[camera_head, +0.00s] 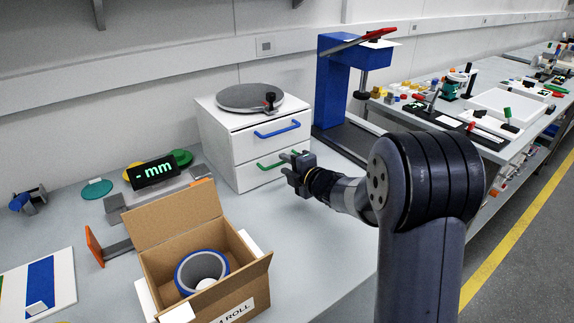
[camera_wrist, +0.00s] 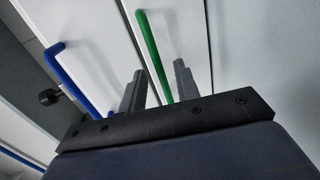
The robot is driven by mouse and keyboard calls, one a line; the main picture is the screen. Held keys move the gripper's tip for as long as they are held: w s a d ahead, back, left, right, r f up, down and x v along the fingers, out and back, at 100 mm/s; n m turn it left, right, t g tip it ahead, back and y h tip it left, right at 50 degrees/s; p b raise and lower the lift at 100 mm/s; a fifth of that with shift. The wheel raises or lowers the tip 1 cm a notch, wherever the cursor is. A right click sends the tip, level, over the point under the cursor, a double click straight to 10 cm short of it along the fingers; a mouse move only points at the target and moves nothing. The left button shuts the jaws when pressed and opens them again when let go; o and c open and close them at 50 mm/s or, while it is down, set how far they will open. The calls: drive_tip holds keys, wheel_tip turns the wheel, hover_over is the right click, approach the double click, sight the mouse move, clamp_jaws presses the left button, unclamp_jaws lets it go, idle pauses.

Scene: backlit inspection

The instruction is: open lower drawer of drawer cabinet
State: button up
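The white drawer cabinet (camera_head: 222,143) stands on the bench against the wall. Its upper drawer has a blue handle (camera_head: 277,129), which also shows in the wrist view (camera_wrist: 72,80). Its lower drawer has a green handle (camera_head: 272,164). Both drawers look shut. My gripper (camera_head: 293,165) is at the right end of the green handle in the head view and hides part of it. In the wrist view my gripper (camera_wrist: 158,88) is open, and the green handle (camera_wrist: 152,50) runs between its two fingers, with a gap at the left finger. Contact cannot be told.
A round grey plate (camera_head: 247,96) lies on top of the cabinet. A blue stand (camera_head: 335,85) rises close to its right. An open cardboard box (camera_head: 165,225) with a roll inside stands in front. A black display (camera_head: 153,171) is at the left.

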drive_tip(key=shift+w+a, duration=0.1)
drive_tip(key=shift+w, duration=0.05)
clamp_jaws()
idle(0.6)
